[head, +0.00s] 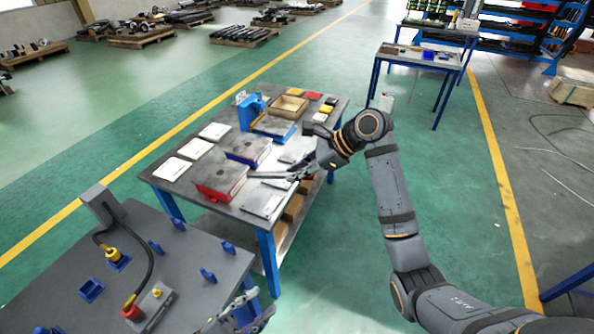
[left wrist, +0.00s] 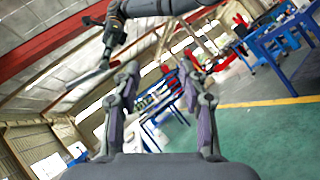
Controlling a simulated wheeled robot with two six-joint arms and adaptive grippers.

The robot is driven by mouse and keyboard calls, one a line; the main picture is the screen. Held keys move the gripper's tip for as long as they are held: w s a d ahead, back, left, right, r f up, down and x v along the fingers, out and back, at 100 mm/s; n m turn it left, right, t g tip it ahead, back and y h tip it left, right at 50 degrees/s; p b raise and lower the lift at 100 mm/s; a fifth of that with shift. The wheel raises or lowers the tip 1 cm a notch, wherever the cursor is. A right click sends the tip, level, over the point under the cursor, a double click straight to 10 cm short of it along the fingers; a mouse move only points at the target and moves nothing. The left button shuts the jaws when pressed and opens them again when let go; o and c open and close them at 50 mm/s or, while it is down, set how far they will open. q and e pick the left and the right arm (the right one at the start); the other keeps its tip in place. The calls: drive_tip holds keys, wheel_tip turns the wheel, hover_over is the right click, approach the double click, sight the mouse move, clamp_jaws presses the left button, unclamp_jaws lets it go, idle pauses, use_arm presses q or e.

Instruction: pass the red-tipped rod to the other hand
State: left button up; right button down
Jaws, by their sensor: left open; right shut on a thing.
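My right gripper (head: 298,173) is shut on a thin grey rod (head: 266,175), which points out to the left above the near part of the middle table. The rod also shows in the left wrist view (left wrist: 88,78), hanging at a slant from the right gripper (left wrist: 113,34) at upper left. My left gripper (head: 248,312) is low at the bottom edge of the head view, partly cut off. In the left wrist view its two fingers (left wrist: 160,85) are spread with nothing between them, well apart from the rod.
The middle table (head: 168,178) holds a red-sided box (head: 220,180), a blue-sided box (head: 248,148), a wooden tray (head: 289,108) and white plates. Green floor lies clear right of the middle table.

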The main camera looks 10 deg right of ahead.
use_arm(q)
drive_tip(key=s+f+g+y, duration=0.1)
drive_tip(key=s+f+y, duration=0.35)
drive_tip(key=f, duration=0.65)
drive_tip(key=s+a+f+g+y, duration=0.15)
drive_tip(key=s+f+y, duration=0.3)
drive_tip(key=f, duration=0.55)
drive_tip(key=s+f+g+y, duration=0.25)
drive_tip(key=s+f, duration=0.25)
drive_tip(key=f, duration=0.6)
drive_tip(key=s+a+f+m+y, duration=0.2)
drive_tip(key=a+f+m+y, duration=0.2)
drive_tip(key=a, duration=0.4)
drive_tip(key=s+a+f+m+y, duration=0.3)
drive_tip(key=a+f+m+y, duration=0.1)
drive_tip(key=a, duration=0.4)
drive_tip(key=s+a+f+m+t+y, duration=0.1)
drive_tip(key=s+a+f+m+y, duration=0.2)
drive_tip(key=a, duration=0.5)
wheel_tip(320, 180, down, 2)
drive_tip(key=shift+s+f+m+y, duration=0.25)
drive_tip(key=shift+m+y, duration=0.25)
drive_tip(key=shift+y, duration=0.45)
